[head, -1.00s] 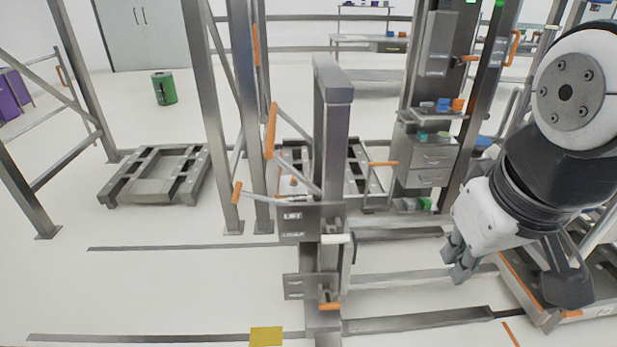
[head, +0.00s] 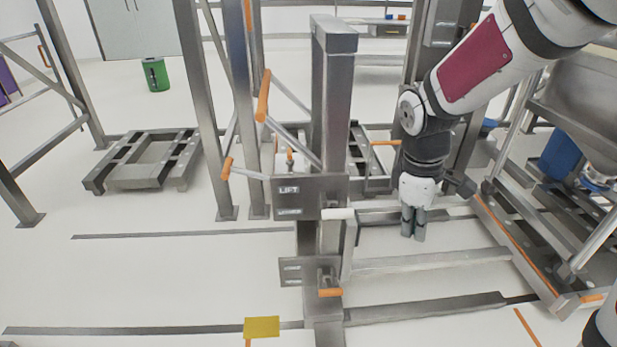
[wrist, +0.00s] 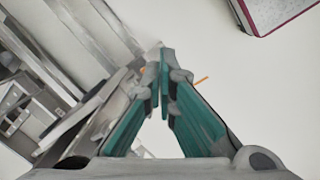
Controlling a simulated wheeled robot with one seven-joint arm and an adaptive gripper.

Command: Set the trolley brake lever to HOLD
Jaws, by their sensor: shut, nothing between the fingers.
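My gripper (head: 412,236) points down in the head view, fingers together and empty, to the right of the grey post. In the wrist view its teal-sided fingers (wrist: 163,85) meet at the tips. The low trolley (head: 540,275) with orange edging stands at the right, right of my gripper. An orange piece (head: 592,298) shows at its near corner. I cannot tell whether that is the brake lever, and no HOLD label is readable. The post has a plate marked LIFT (head: 290,190) and a lower plate (head: 292,270) with an orange-ended handle (head: 330,292).
The grey post (head: 333,100) stands mid-view, with orange-gripped levers (head: 264,95) on its left. Floor rails (head: 430,310) run from it toward the trolley. A steel bin (head: 580,100) is above the trolley. A yellow pad (head: 262,327) is at the front. Floor at left front is open.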

